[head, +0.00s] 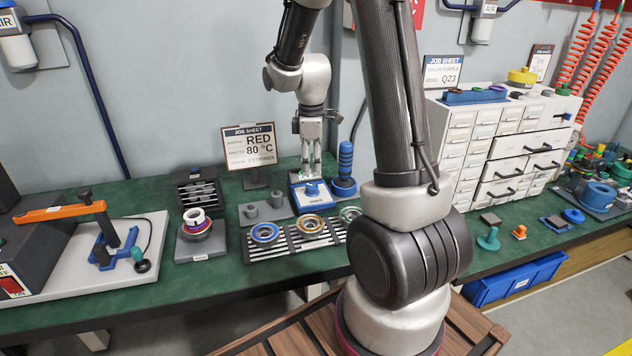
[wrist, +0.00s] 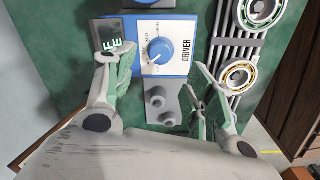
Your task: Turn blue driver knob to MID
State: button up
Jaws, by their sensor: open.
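The driver (head: 309,196) is a blue and white box on the green bench. My gripper (head: 311,168) points down over the driver. In the wrist view my gripper (wrist: 164,64) is open, with one finger on each side of the knob and nothing held.
A grey plate with pegs (wrist: 162,103) lies beside the driver. A slotted rack (head: 285,243) with several bearings stands in front. A blue-handled tool (head: 345,165) stands close on the right.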

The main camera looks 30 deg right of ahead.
aim_at(312, 185)
notch_tip(312, 185, down, 8)
jog(key=shift+w+d+r, duration=0.1)
jog(key=shift+r, duration=0.05)
dwell(0.3)
jog(key=c, duration=1)
